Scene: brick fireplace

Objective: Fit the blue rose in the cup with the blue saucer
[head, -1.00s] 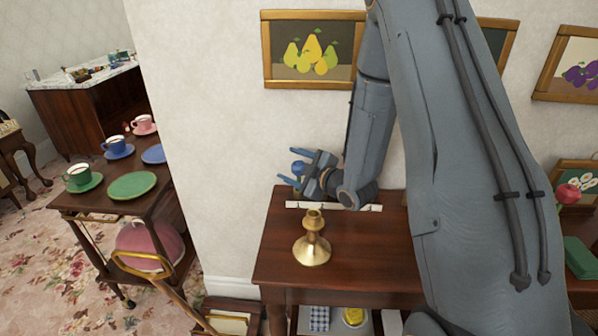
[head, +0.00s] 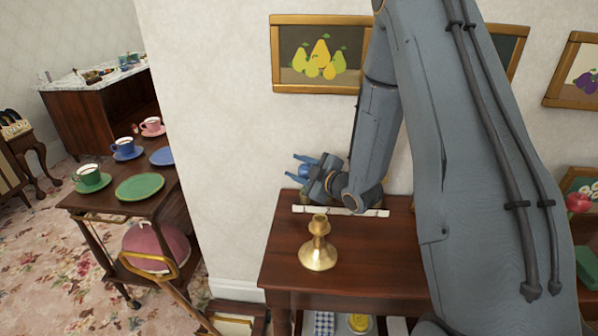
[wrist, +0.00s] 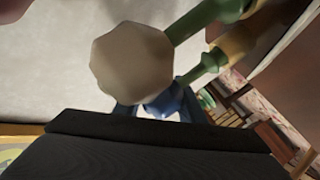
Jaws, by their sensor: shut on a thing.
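The blue rose (head: 306,171) shows as a small blue shape between the fingers of my gripper (head: 301,168) in the head view. My gripper is shut on it and holds it in front of the wall, near the back left of the wooden table. The cup (head: 124,145) with the blue saucer (head: 128,154) stands upright on the wooden cart at the left, far from my gripper. In the wrist view, a pale eight-sided shape, green stem-like pieces and some blue fill the middle; I cannot tell the rose's parts there.
The cart also holds a green cup (head: 88,174), a pink cup (head: 151,123), a green plate (head: 139,187) and a blue plate (head: 163,156). A brass candlestick (head: 319,250) stands on the table (head: 285,265). The wall's corner lies between cart and table.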

